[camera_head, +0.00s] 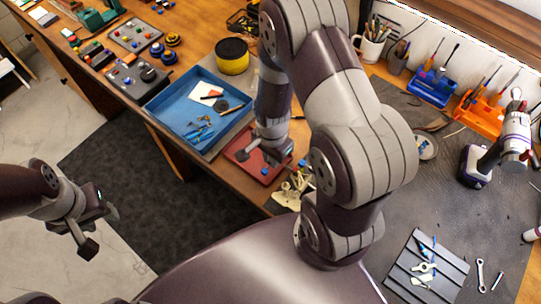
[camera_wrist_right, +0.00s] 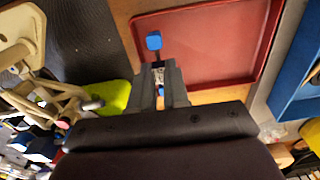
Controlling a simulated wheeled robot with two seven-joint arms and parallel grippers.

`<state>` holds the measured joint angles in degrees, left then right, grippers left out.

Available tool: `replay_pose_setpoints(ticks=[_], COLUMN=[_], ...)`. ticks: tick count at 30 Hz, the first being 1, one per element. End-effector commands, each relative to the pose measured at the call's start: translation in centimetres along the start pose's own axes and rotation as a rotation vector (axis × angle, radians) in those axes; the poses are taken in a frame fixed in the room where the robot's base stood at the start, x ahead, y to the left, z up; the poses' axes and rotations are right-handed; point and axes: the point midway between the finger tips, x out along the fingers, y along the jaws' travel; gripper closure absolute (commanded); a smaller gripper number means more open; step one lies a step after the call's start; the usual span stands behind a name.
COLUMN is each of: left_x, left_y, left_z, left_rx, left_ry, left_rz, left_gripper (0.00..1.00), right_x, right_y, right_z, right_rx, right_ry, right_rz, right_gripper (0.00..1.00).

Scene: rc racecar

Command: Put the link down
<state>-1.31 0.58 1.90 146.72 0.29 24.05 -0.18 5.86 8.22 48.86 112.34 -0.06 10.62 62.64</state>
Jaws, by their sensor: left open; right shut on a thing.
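The link (camera_wrist_right: 153,41) is a small dark part with blue ends. In the right wrist view one blue end sticks out past the fingertips of my right gripper (camera_wrist_right: 160,80), which is shut on it. The fingers hide its middle. In the head view my right gripper (camera_head: 274,158) is over the red tray (camera_head: 244,169), at the table's near edge. The red tray also shows in the right wrist view (camera_wrist_right: 215,45), behind the link. I cannot tell whether the link touches the tray. My left gripper (camera_head: 98,228) is open and empty over the floor.
A blue tray (camera_head: 167,112) with small tools lies left of the red tray. A beige car chassis (camera_head: 292,190) is just right of it. A grey slotted plate (camera_head: 427,274) lies on the dark mat at lower right.

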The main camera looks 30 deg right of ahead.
Motion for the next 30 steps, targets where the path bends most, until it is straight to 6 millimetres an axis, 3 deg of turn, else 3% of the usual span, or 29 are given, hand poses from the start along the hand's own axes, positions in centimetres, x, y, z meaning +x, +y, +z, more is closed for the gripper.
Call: replay_pose_setpoints(ticks=[4,16,17,26,30], left_x=[-0.1,0.3,0.2,0.1,0.0], left_y=[0.0,0.0,0.0,0.0,0.0], left_z=[-0.1,0.0,0.0,0.0,0.0], left_rx=[0.0,0.0,0.0,0.0,0.0], left_ry=[0.0,0.0,0.0,0.0,0.001], left_rz=[0.0,0.0,0.0,0.0,0.0], left_gripper=[0.57,0.57,0.57,0.57,0.57], right_x=[2.0,2.8,2.6,2.5,1.4], right_y=[0.0,-0.1,-0.1,-0.1,-0.2], right_z=[0.0,0.0,0.0,0.0,-0.1], right_rx=[-0.001,-0.002,-0.002,-0.002,-0.002], right_ry=[0.0,0.0,0.001,0.001,0.002], right_rz=[0.0,-0.001,-0.001,-0.001,-0.004], right_gripper=[1.0,1.0,0.75,0.74,0.74])
